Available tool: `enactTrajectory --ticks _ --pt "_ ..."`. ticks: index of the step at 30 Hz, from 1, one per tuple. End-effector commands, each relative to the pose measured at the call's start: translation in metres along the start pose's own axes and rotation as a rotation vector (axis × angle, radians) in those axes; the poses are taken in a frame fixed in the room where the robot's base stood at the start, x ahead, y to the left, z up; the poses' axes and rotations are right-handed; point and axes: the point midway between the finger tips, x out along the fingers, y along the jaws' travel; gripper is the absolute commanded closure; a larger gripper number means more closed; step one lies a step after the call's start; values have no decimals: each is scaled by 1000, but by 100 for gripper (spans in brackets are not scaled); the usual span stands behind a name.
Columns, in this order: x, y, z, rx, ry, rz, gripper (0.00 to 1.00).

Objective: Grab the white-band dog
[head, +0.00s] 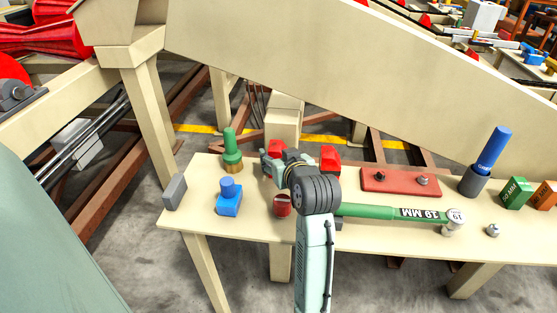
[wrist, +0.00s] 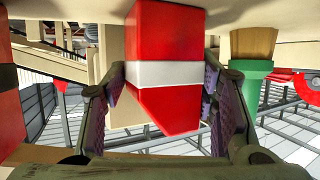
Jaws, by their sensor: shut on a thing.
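The white-band dog (wrist: 166,75), a red block with a white band and a tapered end, fills the middle of the wrist view. My gripper (wrist: 164,88) is shut on it, one finger on each side near the band. In the head view my gripper (head: 272,160) is at the back of the bench, and the red top of the dog (head: 277,147) shows just beyond it. The rest of the dog is hidden there by my gripper. The wrist view looks upside down, with the bench top along its upper edge; I cannot tell whether the dog touches it.
A red block with a dark band (wrist: 8,105) is close beside my gripper. A green-handled tool with a wooden end (wrist: 250,70) stands on the other side.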

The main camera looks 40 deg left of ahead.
Motion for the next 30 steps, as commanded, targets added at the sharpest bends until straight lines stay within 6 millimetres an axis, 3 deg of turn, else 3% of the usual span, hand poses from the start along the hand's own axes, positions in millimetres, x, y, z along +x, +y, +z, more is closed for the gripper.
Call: enactTrajectory --ticks 9,19,30 --pt "0 0 -1 -1 3 0 92" --pt "-2 0 -6 -1 3 0 92" --pt "-21 0 -51 -1 4 1 92"
